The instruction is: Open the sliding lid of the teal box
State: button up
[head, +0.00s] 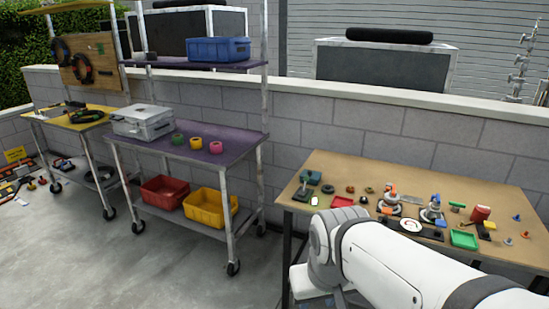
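A small dark teal block-like item (312,177) sits at the left end of the wooden table (345,163). It may be the teal box, but it is too small for me to make out a lid or whether it is open. My white arm reaches in from the lower right, in front of the table. Its rounded joint stands near the table's front left edge. My gripper does not show, so its state and its place relative to the teal item are hidden.
Many small objects crowd the table, including a red tray (342,202), a green tray (464,239) and a red container (480,213). Left stands a purple-topped cart (234,143) with a grey case (143,121) and a yellow bin (207,207).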

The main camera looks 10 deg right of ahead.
aim_at(313, 175)
jog(key=z, duration=0.1)
jog(key=i, duration=1.65)
jog(key=z, duration=0.4)
jog(key=k, duration=0.8)
jog(key=z, duration=0.2)
jog(key=i, duration=0.9)
jog(key=u, duration=0.1)
